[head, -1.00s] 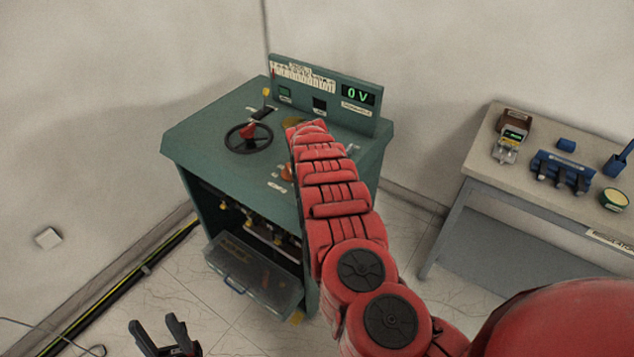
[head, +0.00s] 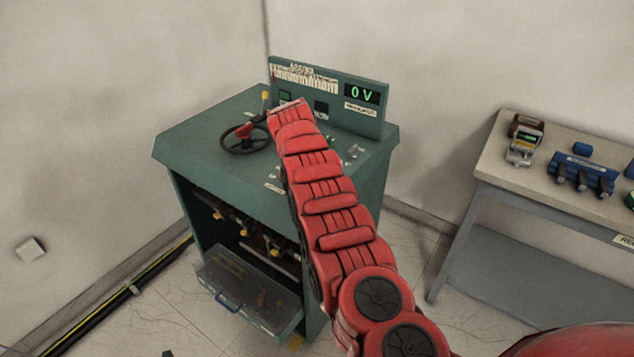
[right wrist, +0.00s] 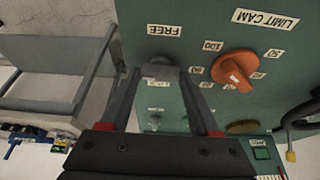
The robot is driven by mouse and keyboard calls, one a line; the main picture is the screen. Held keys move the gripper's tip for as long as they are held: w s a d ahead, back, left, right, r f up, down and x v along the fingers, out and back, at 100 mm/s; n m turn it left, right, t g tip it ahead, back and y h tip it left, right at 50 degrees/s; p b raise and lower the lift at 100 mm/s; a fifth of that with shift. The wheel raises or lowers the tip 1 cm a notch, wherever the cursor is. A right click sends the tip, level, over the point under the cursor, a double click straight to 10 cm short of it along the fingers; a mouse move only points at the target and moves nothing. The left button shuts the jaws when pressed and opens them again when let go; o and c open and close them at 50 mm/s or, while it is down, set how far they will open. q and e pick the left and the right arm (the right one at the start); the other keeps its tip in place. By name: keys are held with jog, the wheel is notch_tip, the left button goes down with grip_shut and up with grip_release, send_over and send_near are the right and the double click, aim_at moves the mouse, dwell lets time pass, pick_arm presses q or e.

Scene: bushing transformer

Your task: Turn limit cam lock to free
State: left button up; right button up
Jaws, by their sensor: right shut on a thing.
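The limit cam lock is a small grey metal piece (right wrist: 158,70) on the green panel (right wrist: 215,25) in the right wrist view. The FREE label (right wrist: 165,31) is just above it, and another label is partly visible below it. My right gripper (right wrist: 158,76) is shut on this piece, with a finger on each side. The LIMIT CAM label (right wrist: 266,20) and an orange pointer knob (right wrist: 235,71) with a number scale are to the right. In the head view my red right arm reaches over the cabinet (head: 205,115) and hides the lock and gripper. Only a dark tip of my left gripper (head: 168,353) shows.
A black handwheel (head: 245,138) with a red hub stands left of my arm on the cabinet. The rear panel display (head: 364,94) reads 0 V. A clear open drawer (head: 250,295) juts out in front. A grey side table (head: 490,165) with tools stands right.

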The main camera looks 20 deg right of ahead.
jog(key=shift+f, duration=0.1)
jog(key=o, duration=1.4)
jog(key=shift+c, duration=0.2)
jog(key=shift+a+r+b, duration=0.2)
jog(key=shift+r+b, duration=0.1)
jog(key=shift+r, duration=0.3)
jog(key=b+v, duration=0.1)
jog(key=v, duration=1.5)
jog(key=shift+b, duration=0.4)
jog(key=shift+s, duration=0.15)
